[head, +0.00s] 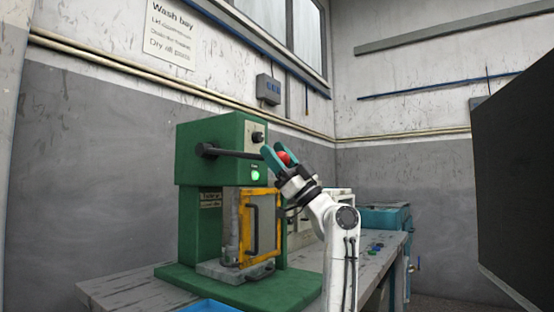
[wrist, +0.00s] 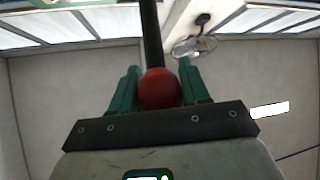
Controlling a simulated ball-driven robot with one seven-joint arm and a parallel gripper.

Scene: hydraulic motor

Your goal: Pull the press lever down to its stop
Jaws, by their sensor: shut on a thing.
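The green press (head: 215,150) stands on the bench in the head view. Its black lever (head: 232,153) sticks out from the upper body, roughly level, and ends in a red ball knob (head: 284,157). My gripper (head: 275,158) is at the lever's end with its teal fingers on either side of the knob. In the wrist view my gripper (wrist: 160,88) is shut on the red knob (wrist: 159,89), and the black lever (wrist: 151,35) runs away from it. A green light (head: 255,175) glows on the press front.
A yellow-framed guard (head: 262,228) stands at the press front, below the lever. The grey bench (head: 130,293) carries a blue tray (head: 208,305). A teal box (head: 385,219) is behind my arm. A dark panel (head: 515,180) fills the right side.

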